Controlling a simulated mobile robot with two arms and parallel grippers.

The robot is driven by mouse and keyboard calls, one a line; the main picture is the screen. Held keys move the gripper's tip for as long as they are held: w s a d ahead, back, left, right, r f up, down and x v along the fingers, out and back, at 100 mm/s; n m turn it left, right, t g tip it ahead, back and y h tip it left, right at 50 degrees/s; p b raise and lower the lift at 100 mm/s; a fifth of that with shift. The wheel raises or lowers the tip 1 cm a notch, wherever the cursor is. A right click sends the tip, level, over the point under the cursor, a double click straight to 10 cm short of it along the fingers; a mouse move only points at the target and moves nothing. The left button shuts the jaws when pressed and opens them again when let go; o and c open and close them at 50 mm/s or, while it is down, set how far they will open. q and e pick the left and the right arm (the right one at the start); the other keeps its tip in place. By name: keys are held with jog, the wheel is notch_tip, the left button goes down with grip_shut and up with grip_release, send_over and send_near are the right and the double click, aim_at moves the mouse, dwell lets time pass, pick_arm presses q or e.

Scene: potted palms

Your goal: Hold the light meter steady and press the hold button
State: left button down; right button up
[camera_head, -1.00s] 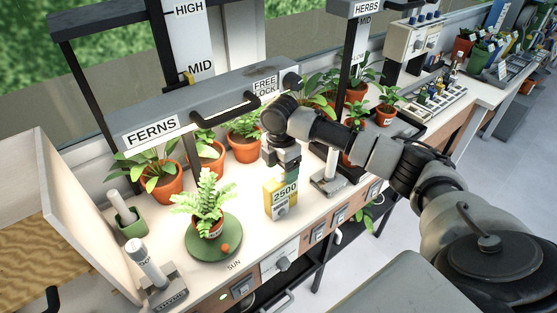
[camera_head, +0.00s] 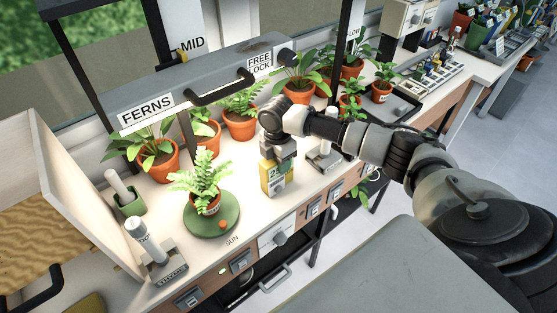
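The light meter (camera_head: 275,186) is a yellow box standing upright on the white bench top, right of the potted fern. Its display shows only in part, and its lower front has a grey part; I cannot make out the hold button. My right gripper (camera_head: 279,164) points down at the top of the meter from above. Its fingers overlap the meter's upper part and hide some of the display. Whether they are closed on it cannot be told. My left gripper is out of view.
A potted fern (camera_head: 203,180) stands on a round green plate (camera_head: 211,222) left of the meter. Several potted plants line the back under the grey FERNS lamp bar (camera_head: 190,88). A grey-based upright device (camera_head: 325,155) stands right of the meter. The front bench edge is near.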

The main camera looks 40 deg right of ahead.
jog(key=c, duration=0.4)
dwell(1.7)
